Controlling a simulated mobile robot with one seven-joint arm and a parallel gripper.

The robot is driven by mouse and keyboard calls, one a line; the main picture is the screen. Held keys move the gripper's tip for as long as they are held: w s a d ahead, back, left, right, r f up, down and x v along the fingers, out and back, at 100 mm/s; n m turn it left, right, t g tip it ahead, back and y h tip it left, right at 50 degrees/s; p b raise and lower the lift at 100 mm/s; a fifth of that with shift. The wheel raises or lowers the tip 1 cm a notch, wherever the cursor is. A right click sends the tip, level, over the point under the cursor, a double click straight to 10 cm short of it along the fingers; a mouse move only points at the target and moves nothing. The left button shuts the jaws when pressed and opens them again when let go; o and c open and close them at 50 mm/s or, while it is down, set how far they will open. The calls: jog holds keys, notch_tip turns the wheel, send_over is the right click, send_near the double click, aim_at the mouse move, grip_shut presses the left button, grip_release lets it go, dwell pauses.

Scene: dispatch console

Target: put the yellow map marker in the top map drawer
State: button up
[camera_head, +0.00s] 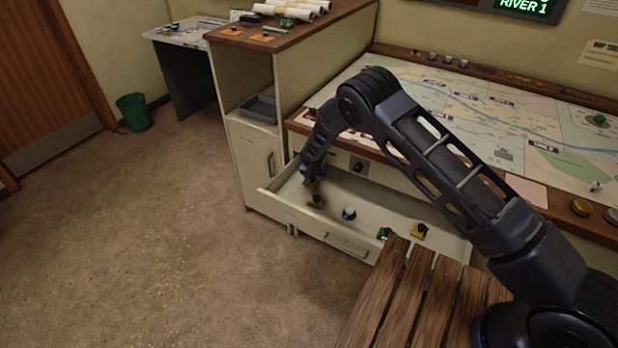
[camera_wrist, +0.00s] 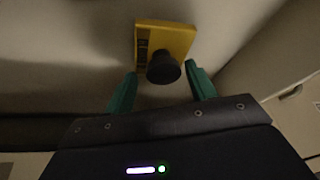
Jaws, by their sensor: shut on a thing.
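The yellow map marker (camera_wrist: 178,40) has a flat yellow base and a round black knob that faces the wrist camera. My gripper (camera_wrist: 163,88) is shut on it, with a green fingertip on each side of the knob. In the head view my gripper (camera_head: 313,181) reaches down inside the left part of the open drawer (camera_head: 346,244), with the yellow marker (camera_head: 317,202) below its fingers. I cannot tell whether the base touches the drawer floor. The drawer is pulled out from under the map table.
A blue-and-white piece (camera_head: 348,213), a green piece (camera_head: 384,233) and another yellow piece (camera_head: 419,231) lie in the drawer. A slatted wooden surface (camera_head: 400,300) stands close to its front right. A cabinet (camera_head: 257,160) borders it on the left.

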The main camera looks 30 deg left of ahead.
jog(key=a, duration=0.2)
jog(key=shift+a, duration=0.4)
jog(key=shift+d+f, duration=0.2)
jog(key=shift+f, duration=0.55)
jog(key=o, duration=1)
jog(key=shift+f, duration=0.1)
jog(key=v, duration=1.2)
